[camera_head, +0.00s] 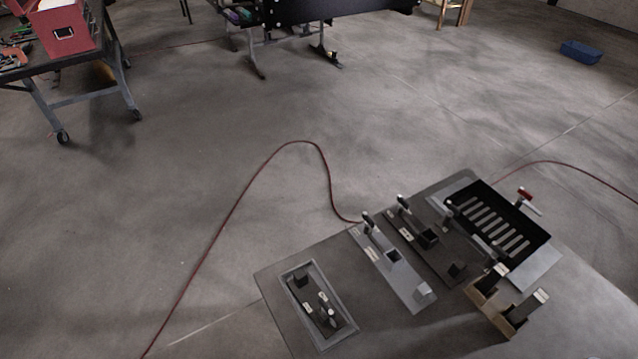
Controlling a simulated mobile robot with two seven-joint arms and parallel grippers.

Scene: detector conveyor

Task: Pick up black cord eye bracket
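A grey worktable (385,318) stands at the lower right. On its left part is a recessed grey tray (290,273) with small black parts (302,280) and metal pieces. Other black pieces sit in the tan holder (488,312) at the table's front right. I cannot tell which black piece is the cord eye bracket; they are too small. Neither of my grippers is in view.
A light grey fixture plate (408,291) and a dark one (440,262) stand mid-table. A black slotted tray (482,195) with a red-handled clamp (525,194) is behind. A red cable (232,207) crosses the otherwise open floor. A cart with a red box (66,32) stands upper left.

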